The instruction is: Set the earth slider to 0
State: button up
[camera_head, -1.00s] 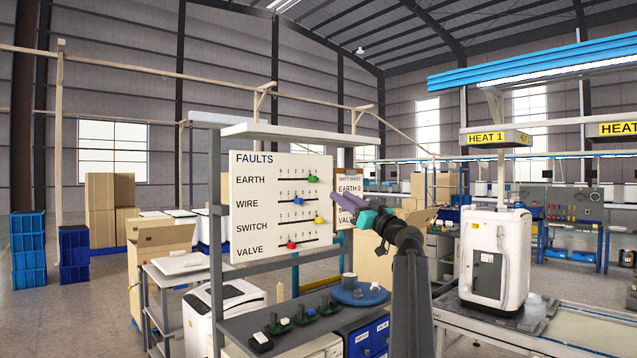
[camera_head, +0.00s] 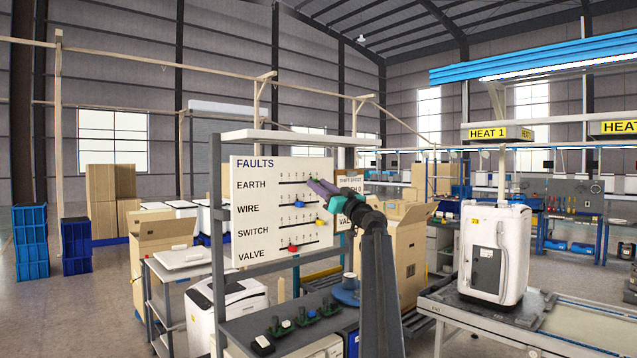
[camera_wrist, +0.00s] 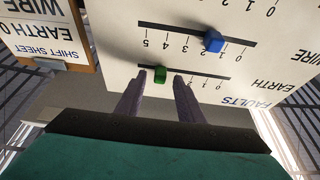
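The white FAULTS board (camera_head: 250,220) has sliders in labelled rows. In the wrist view, which shows the board upside down, the green EARTH knob (camera_wrist: 160,74) sits toward the high-number end of its scale, away from 0. Its exact number is hidden. My gripper (camera_wrist: 158,78) is open, with its two purple fingers apart and the green knob between their tips in the picture. I cannot tell whether they touch it. In the head view my gripper (camera_head: 312,182) is at the right end of the EARTH row and partly hides the knob.
The blue WIRE knob (camera_wrist: 213,41) is close to the EARTH row. A yellow knob (camera_head: 320,222) and a red knob (camera_head: 293,247) are on the rows below. A shift sheet (camera_wrist: 48,40) reading EARTH 0 hangs beside the board. A shelf (camera_head: 300,138) runs above it.

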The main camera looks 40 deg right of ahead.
jog(key=shift+w+r, duration=0.1)
jog(key=shift+w, duration=0.2)
grip_shut()
jog(key=shift+s, duration=0.1)
